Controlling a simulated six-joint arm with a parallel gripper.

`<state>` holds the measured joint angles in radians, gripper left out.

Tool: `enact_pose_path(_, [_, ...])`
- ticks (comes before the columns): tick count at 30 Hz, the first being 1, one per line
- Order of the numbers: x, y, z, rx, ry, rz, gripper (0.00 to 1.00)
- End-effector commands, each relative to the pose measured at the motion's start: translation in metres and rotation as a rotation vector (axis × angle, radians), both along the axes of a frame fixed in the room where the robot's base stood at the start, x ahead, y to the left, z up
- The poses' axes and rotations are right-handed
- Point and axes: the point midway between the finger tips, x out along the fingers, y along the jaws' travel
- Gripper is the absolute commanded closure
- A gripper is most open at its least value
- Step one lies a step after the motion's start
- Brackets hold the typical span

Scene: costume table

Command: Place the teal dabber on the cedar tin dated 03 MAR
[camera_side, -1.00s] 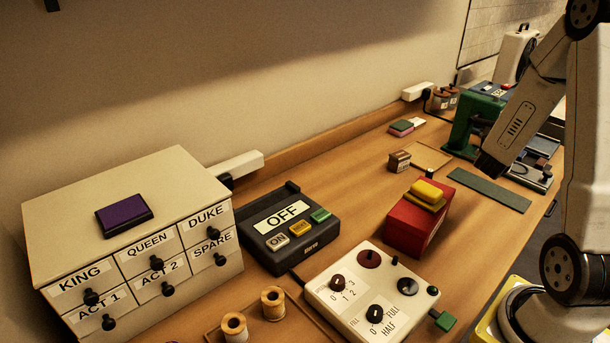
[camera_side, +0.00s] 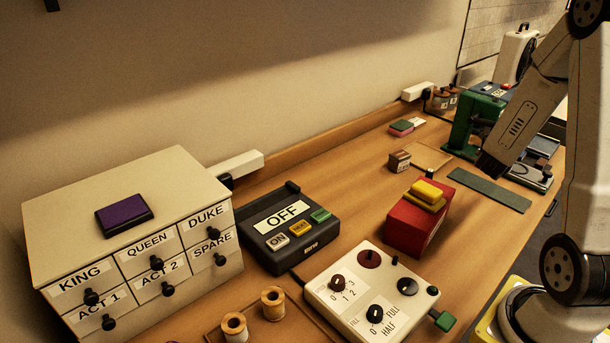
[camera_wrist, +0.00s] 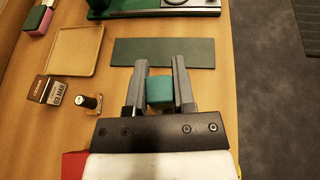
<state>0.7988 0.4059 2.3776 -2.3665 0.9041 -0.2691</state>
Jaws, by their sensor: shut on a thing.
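In the wrist view my gripper (camera_wrist: 159,84) is shut on the teal dabber (camera_wrist: 159,90), a small teal block between the two grey fingers. The cedar tin (camera_wrist: 43,90), a small brown and white box lettered 03 MAR, stands on the wooden table to the left of my gripper. In the side view the tin (camera_side: 399,161) stands near the middle of the table, behind the red box. There, the dabber and my fingertips cannot be made out. The dabber and the tin are clearly apart.
A small dark bottle-like thing (camera_wrist: 89,102) stands just right of the tin. A shallow tan tray (camera_wrist: 75,50) lies behind it, and a dark green mat (camera_wrist: 163,52) lies beyond my fingers. A red box (camera_side: 412,228) with a yellow block on top (camera_side: 428,190) stands nearby.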

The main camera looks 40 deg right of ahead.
Motion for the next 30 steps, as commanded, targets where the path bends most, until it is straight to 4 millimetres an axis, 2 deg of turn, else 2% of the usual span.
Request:
enact_pose_path(5, [0.018,0.001,0.005,-0.005,0.001,0.024,1.0])
enact_pose_path(8, [0.037,0.003,0.01,-0.007,0.004,0.049,1.0])
enact_pose_path(18, [0.13,0.029,0.037,-0.007,0.004,0.183,1.0])
enact_pose_path(21, [0.152,0.039,0.044,-0.003,0.002,0.217,1.0])
enact_pose_path(25, [0.17,0.048,0.05,-0.001,0.0,0.246,1.0])
enact_pose_path(30, [0.177,0.052,0.053,0.001,0.0,0.26,1.0])
